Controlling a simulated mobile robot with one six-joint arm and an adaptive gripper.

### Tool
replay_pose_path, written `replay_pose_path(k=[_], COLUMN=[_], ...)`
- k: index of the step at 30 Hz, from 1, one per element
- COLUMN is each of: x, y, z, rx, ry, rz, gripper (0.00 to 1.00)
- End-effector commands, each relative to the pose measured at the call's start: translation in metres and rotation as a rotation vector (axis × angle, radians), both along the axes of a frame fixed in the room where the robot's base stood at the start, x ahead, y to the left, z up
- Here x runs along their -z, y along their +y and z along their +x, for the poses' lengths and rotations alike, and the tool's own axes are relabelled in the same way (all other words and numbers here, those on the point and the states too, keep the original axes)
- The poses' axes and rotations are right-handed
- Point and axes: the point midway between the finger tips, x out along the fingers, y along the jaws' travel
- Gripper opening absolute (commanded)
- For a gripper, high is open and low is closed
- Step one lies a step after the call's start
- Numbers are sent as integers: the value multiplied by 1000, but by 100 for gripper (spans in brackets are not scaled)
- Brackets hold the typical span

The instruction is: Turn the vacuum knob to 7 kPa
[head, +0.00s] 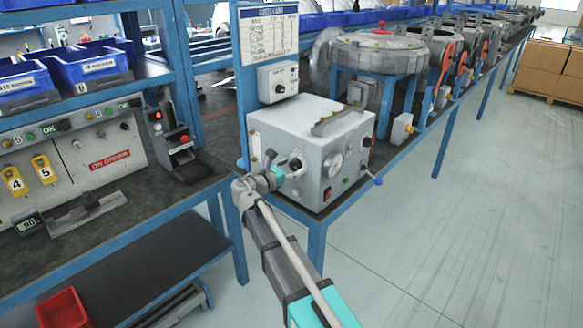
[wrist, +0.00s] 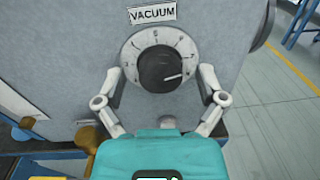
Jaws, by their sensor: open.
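The vacuum knob (wrist: 160,69) is black and round, on a white numbered dial (wrist: 133,51) under a VACUUM label (wrist: 152,13). Its white pointer mark points right and slightly down, near the dial's right edge, just below where the 7 seems to be; the small numbers are hard to read. My gripper (wrist: 160,74) is open, with one finger on each side of the dial and gaps between the fingers and the knob. In the head view, my gripper (head: 279,172) is at the front of the grey box (head: 318,135), partly hiding its face.
The box also has a gauge (head: 336,165), a red switch (head: 327,194) and a blue-ended lever (head: 377,181) to the right. A small control box (head: 277,82) is mounted above. A second bench (head: 130,200) stands at left.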

Motion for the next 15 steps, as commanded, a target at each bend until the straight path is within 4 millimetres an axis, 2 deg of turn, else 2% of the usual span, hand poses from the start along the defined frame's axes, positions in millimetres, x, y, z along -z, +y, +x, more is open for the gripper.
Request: replay_pose_path(k=[3, 4, 15], x=[0, 0, 0], y=[0, 0, 1], z=[0, 0, 0], rx=[0, 0, -1], ry=[0, 0, 0], rz=[0, 0, 0], gripper=[89, 86, 17])
